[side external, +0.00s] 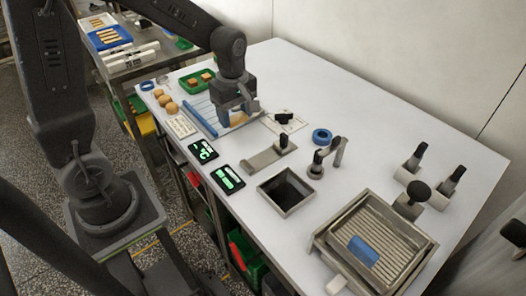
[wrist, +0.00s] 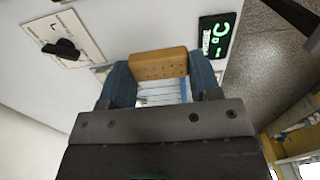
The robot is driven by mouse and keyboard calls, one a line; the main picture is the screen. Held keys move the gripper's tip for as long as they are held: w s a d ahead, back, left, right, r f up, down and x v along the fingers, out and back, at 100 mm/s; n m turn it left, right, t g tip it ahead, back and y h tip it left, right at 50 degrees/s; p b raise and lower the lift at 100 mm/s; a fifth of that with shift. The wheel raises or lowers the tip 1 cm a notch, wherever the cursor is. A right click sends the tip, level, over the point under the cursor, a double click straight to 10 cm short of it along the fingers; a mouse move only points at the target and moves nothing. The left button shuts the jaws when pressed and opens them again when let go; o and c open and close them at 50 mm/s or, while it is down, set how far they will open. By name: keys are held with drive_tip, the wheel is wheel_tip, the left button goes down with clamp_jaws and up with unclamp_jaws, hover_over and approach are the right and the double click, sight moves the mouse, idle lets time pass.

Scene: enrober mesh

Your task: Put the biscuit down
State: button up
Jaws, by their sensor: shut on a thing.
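My gripper (side external: 237,107) is low over the pale slatted rack (side external: 196,101) on the white table. Its blue fingers (wrist: 162,76) are shut on a rectangular golden-brown biscuit (wrist: 158,64), one finger at each end. In the side view the biscuit (side external: 239,118) shows partly behind the fingers, near the rack's right side. I cannot tell whether it touches the surface below. The rack's pale slats also show between the fingers in the wrist view (wrist: 160,93).
A blue bar (side external: 199,118) lies along the rack. Several round buns (side external: 165,101) and a green tray (side external: 196,80) with brown pieces stand at the left.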

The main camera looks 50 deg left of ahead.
hover_over(263, 158)
wheel_tip(263, 158, down, 4)
drive_tip(key=shift+a+f, duration=0.1)
drive_tip(key=shift+f, duration=2.2)
drive_tip(key=shift+f, duration=0.1)
drive_tip(key=o, duration=0.5)
drive_tip(key=shift+c, duration=0.2)
